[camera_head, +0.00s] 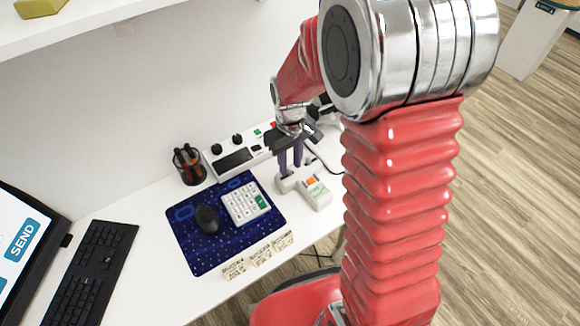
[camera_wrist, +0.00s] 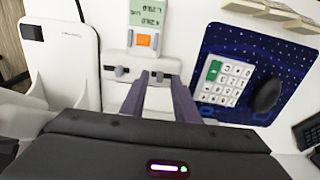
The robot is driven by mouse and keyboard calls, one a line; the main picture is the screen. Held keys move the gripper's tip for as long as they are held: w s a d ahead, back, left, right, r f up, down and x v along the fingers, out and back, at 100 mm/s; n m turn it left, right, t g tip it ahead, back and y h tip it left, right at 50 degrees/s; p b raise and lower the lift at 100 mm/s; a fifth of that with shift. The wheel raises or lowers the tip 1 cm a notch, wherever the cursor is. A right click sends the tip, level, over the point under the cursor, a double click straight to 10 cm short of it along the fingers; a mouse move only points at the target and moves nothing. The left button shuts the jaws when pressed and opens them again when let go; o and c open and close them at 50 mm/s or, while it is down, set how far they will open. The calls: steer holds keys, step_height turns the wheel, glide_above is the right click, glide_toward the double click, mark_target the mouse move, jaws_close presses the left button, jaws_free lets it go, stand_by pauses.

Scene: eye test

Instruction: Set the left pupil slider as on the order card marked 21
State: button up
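A white pupil-measuring device (camera_head: 316,192) stands near the table's right end. In the wrist view it has a small green display (camera_wrist: 148,12), whose digits are too small to read surely, and an orange button (camera_wrist: 143,40). Below these is a slider bar with a grey knob (camera_wrist: 121,71) on the left and another grey knob (camera_wrist: 160,76) on the right. My gripper (camera_head: 290,166) is over the slider end, fingers pointing down. Its fingers (camera_wrist: 158,82) are apart, with the right-hand knob seen between their tips; contact is unclear. Order cards (camera_head: 261,256) stand in front; the number 21 is not legible.
A blue mat (camera_head: 190,248) holds a white keypad (camera_head: 245,203) and a black mouse (camera_head: 206,219). Behind are a pen cup (camera_head: 189,165) and a white console (camera_head: 235,158). A keyboard (camera_head: 90,270) and a screen (camera_head: 22,245) stand left. A white panel (camera_wrist: 62,62) is beside the device.

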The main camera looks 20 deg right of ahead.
mark_target(290, 172)
step_height(290, 172, up, 12)
steer(key=shift+f, duration=0.2)
stand_by(0.7)
steer(key=s+r+m+t, duration=0.2)
steer(key=s+r, duration=0.3)
steer(key=s, duration=0.4)
steer(key=s+r+m+t, duration=0.1)
steer(key=s+r+t, duration=0.2)
steer(key=s, duration=0.6)
step_height(290, 172, up, 3)
steer(key=shift+s+f+m+t, duration=0.15)
steer(key=shift+m+t, duration=0.15)
steer(key=shift+m, duration=0.1)
